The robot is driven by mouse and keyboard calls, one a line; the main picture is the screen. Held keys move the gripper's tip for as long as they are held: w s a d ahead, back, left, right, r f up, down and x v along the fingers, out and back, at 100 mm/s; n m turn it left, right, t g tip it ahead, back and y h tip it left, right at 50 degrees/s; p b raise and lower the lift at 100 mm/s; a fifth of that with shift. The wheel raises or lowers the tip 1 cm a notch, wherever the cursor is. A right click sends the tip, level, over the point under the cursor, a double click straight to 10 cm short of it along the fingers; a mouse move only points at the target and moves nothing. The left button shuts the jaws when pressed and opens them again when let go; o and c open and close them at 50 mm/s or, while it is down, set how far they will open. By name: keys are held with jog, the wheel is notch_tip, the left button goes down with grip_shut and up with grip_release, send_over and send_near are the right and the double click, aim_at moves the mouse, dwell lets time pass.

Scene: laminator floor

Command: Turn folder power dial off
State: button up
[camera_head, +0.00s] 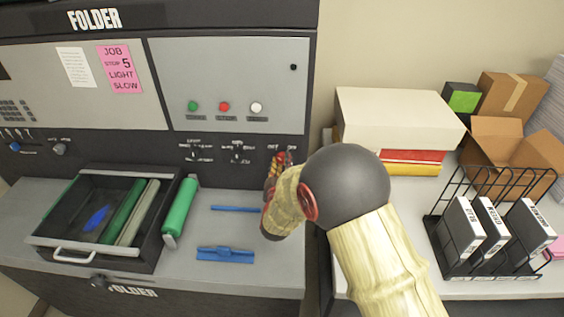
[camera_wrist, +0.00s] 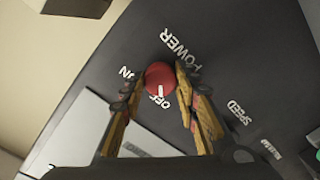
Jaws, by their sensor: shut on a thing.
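The folder machine (camera_head: 95,19) has a dark front panel with the power dial at its right end. In the wrist view the red round power dial (camera_wrist: 158,74) sits between the words ON and OFF, under the word POWER. A white mark shows at its lower edge, close beside the OFF lettering; its exact angle is hard to tell. My gripper (camera_wrist: 155,80) has a finger on each side of the dial and is shut on it. In the head view my gripper (camera_head: 280,162) is at the panel's right end and covers the dial.
Below the panel, a grey worktop holds an open black drawer tray (camera_head: 60,240), a green roller (camera_head: 180,212) and blue tools (camera_head: 226,254). To the right, a table holds a white box (camera_head: 398,115), cardboard boxes (camera_head: 505,150) and a wire rack (camera_head: 490,235) of binders.

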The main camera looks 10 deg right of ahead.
jog(key=o, duration=1.1)
jog(key=shift+o, duration=0.2)
jog(key=shift+s, duration=0.1)
jog(key=v, duration=1.2)
